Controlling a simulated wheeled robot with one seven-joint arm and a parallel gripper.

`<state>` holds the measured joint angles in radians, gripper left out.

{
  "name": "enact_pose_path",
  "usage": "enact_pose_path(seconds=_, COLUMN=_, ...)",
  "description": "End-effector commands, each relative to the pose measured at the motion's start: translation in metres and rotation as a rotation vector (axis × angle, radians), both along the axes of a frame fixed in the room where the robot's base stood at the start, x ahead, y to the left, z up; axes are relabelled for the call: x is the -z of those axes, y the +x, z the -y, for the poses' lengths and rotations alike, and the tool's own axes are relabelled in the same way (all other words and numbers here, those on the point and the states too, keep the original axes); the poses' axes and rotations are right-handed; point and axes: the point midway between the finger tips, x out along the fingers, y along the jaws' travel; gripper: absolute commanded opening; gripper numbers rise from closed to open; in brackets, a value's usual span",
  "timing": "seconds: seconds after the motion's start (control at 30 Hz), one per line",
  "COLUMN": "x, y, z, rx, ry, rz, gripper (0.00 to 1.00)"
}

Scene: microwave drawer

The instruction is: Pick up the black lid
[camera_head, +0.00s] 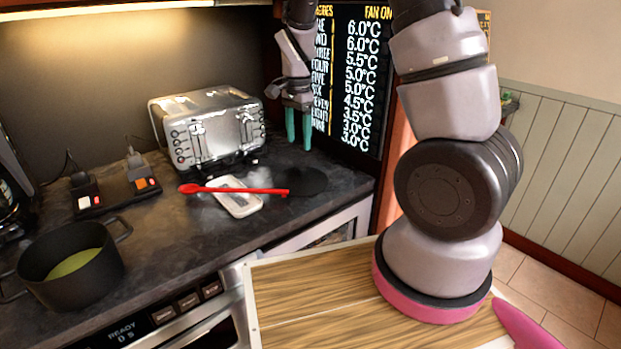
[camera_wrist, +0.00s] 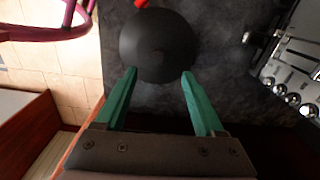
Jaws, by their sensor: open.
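The black lid (camera_head: 308,182) is a dark round disc lying on the dark counter, just right of the red spoon's end. In the wrist view the lid (camera_wrist: 158,42) lies straight ahead, at and just beyond the fingertips. My gripper (camera_head: 299,144) is above the counter, pointing down over the lid's area, with its green fingers apart. In the wrist view my gripper (camera_wrist: 158,73) has nothing between its fingers that looks gripped. Whether a finger touches the lid, I cannot tell.
A red spoon (camera_head: 235,190) lies across a white dish (camera_head: 238,203), close to the lid. A silver toaster (camera_head: 210,128) stands behind. A black pot (camera_head: 72,275) is at the left. Counter between pot and dish is clear.

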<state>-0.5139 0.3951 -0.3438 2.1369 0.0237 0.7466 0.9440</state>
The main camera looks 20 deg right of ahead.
Motion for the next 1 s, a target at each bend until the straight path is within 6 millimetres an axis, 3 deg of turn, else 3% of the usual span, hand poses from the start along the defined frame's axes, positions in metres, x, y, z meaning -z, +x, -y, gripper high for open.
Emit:
enact_pose_path(seconds=0.6, x=0.074, y=-0.005, z=0.006, rx=0.000, ry=0.000, rz=-0.002, gripper=0.71)
enact_pose_path(seconds=0.9, x=0.080, y=-0.004, z=0.005, rx=-0.001, ry=0.001, rz=0.000, gripper=0.71)
enact_pose_path(seconds=0.93, x=0.080, y=-0.004, z=0.005, rx=-0.001, ry=0.001, rz=0.000, gripper=0.67)
enact_pose_path(seconds=1.0, x=0.080, y=-0.004, z=0.005, rx=-0.001, ry=0.001, rz=0.000, gripper=0.40)
